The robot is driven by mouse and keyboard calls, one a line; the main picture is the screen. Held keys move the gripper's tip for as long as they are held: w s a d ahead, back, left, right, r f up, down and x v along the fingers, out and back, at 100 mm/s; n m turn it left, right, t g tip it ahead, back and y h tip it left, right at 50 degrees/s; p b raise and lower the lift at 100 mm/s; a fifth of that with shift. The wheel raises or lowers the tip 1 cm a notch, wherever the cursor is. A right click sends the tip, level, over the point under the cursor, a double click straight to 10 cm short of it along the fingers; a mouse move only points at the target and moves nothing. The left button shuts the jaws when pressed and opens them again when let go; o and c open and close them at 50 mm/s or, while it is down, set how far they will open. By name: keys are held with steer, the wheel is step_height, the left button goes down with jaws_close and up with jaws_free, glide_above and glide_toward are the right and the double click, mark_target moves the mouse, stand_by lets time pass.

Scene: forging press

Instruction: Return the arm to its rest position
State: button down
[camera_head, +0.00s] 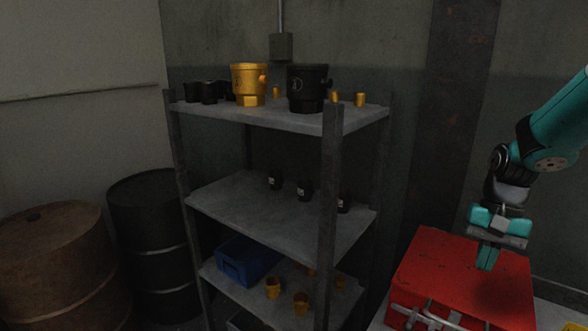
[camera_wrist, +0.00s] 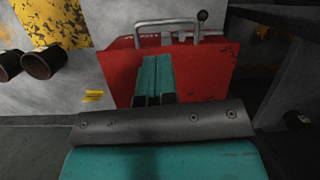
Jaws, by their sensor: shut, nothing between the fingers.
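My gripper (camera_head: 487,258) is at the right in the head view, pointing down over the red box (camera_head: 465,275). Its teal fingers are together with nothing between them. In the wrist view the closed fingers (camera_wrist: 155,82) show in front of the red box (camera_wrist: 205,73), which has a grey handle and a dark knob. I cannot tell whether the fingertips touch the box. My arm reaches in from the right edge of the head view.
A grey shelf rack (camera_head: 280,117) stands left of my gripper, holding a gold pot (camera_head: 249,84), a black pot (camera_head: 307,88), small cups and a blue bin (camera_head: 246,259). A rusty barrel (camera_head: 55,270) and a black barrel (camera_head: 150,240) stand at the far left.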

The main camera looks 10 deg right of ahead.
steer(key=s+a+r+n+t+b, duration=0.25)
steer(key=a+n, duration=0.55)
steer(key=a, duration=1)
steer(key=s+a+n+y+b, duration=0.1)
steer(key=s+a+n+b, duration=0.1)
steer(key=s+a+n, duration=0.5)
steer(key=s+a, duration=0.4)
steer(key=shift+r+n+y, duration=0.3)
steer(key=shift+r, duration=0.05)
